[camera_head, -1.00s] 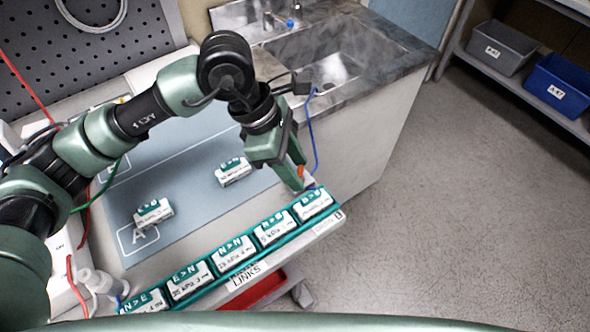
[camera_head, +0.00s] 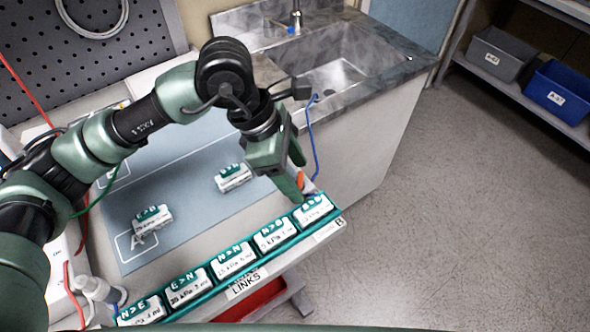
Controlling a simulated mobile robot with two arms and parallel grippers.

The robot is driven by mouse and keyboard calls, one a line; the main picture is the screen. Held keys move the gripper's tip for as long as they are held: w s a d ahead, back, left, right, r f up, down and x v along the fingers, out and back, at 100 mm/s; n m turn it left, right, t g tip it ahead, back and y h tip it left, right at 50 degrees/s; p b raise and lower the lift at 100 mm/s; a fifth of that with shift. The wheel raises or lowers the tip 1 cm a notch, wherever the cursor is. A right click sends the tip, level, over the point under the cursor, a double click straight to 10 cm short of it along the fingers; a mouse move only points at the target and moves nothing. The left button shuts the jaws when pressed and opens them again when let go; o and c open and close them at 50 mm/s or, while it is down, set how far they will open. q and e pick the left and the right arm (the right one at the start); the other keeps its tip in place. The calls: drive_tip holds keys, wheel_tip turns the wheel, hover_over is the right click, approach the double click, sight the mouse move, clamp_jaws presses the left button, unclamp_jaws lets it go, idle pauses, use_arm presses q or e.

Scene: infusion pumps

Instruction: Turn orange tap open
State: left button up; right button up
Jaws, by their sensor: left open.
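A small orange piece (camera_head: 301,180), which looks like the orange tap, shows at the right end of the work surface, just behind the rack. It is partly hidden by my left gripper. My left gripper (camera_head: 297,178) points down there with its fingers apart, close beside the orange piece. I cannot tell whether a finger touches it. My right gripper is out of view.
A green rack (camera_head: 212,290) of labelled white boxes lines the front edge. Two more boxes (camera_head: 233,177) (camera_head: 153,220) lie on the blue-grey mat (camera_head: 185,185). A sink (camera_head: 330,65) stands behind. A blue cable (camera_head: 311,130) hangs near the gripper.

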use_arm(q)
drive_tip(key=b+v, duration=0.1)
drive_tip(key=v, duration=0.6)
drive_tip(key=shift+r, duration=0.4)
drive_tip(key=shift+a, duration=0.15)
